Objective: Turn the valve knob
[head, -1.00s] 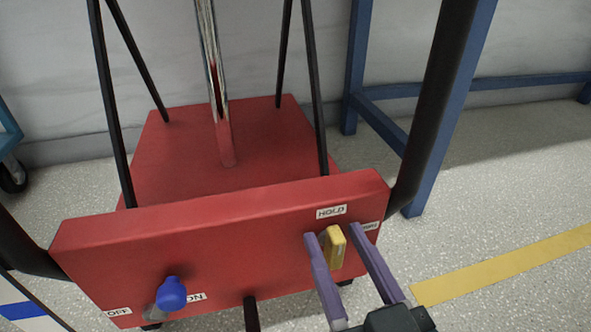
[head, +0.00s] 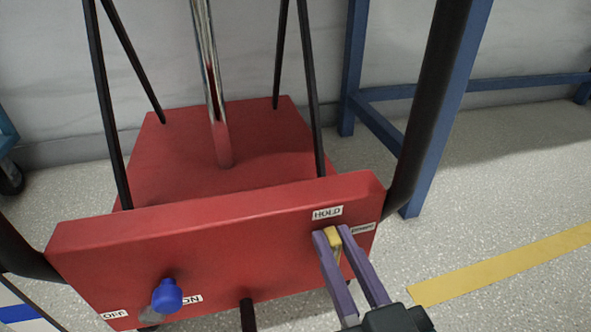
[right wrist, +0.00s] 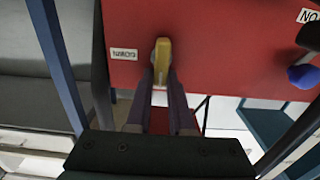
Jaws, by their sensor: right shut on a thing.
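The yellow valve knob (head: 334,240) is on the front face of the red panel (head: 230,258), just below the HOLD label (head: 327,213). A second label (head: 363,228) is to its right. My right gripper (head: 333,233) is shut on the yellow knob, with one purple finger on each side. My left gripper is not in view.
A blue knob (head: 167,296) on a grey lever sticks out of the panel's left part, between the OFF label (head: 115,314) and the ON label (head: 189,300). A blue frame (head: 383,124) stands behind right. Open floor lies at the right.

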